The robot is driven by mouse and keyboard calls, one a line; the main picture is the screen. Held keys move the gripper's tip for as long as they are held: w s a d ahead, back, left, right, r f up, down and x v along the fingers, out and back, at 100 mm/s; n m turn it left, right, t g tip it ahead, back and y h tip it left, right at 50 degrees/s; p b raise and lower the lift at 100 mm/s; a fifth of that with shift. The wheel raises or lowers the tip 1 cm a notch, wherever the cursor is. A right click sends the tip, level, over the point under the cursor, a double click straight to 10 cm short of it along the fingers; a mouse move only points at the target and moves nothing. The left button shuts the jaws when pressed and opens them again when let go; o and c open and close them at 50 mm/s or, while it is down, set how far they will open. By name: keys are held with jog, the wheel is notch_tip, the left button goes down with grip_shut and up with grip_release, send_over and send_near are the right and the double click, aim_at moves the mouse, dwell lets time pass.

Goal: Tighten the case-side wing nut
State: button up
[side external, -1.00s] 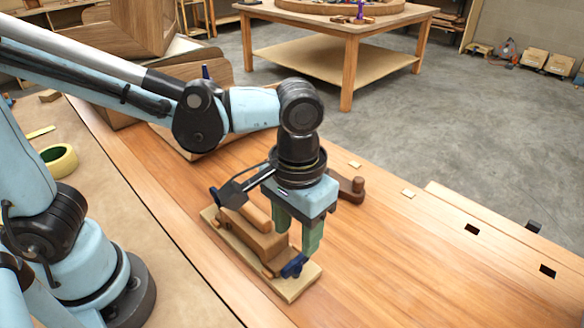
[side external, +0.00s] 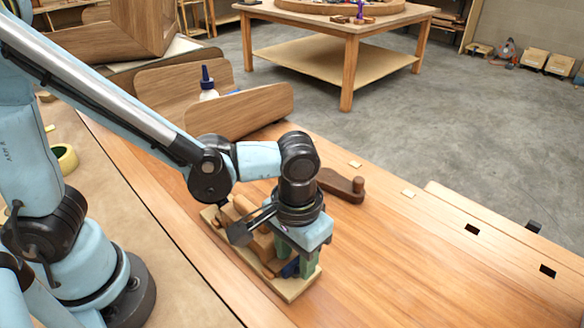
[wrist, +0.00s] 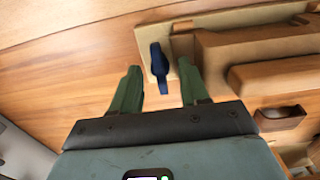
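A dark blue wing nut (wrist: 158,65) sits at the end of a light wooden base board (wrist: 180,47). It also shows in the side external view (side external: 291,269), at the board's near end, partly covered by my gripper. My gripper (wrist: 159,72) has green fingers spread apart, one on each side of the wing nut. In the wrist view a gap shows on both sides, so the fingers appear not to touch it. A curved wooden form (wrist: 265,50) stands on the board beside the right finger. The far end of the board is partly hidden by my wrist in the side external view.
A brown wooden piece with a round knob (side external: 342,186) lies behind my gripper. Curved wood panels (side external: 240,110) and a glue bottle (side external: 208,82) stand further back. The bench top (side external: 400,250) to the right is mostly clear.

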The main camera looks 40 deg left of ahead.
grip_shut()
jog(key=shift+m, duration=0.3)
jog(key=m, duration=0.3)
jog(key=shift+m, duration=0.4)
jog(key=m, duration=0.4)
jog(key=shift+m, duration=0.3)
jog(key=m, duration=0.8)
jog(key=shift+m, duration=0.3)
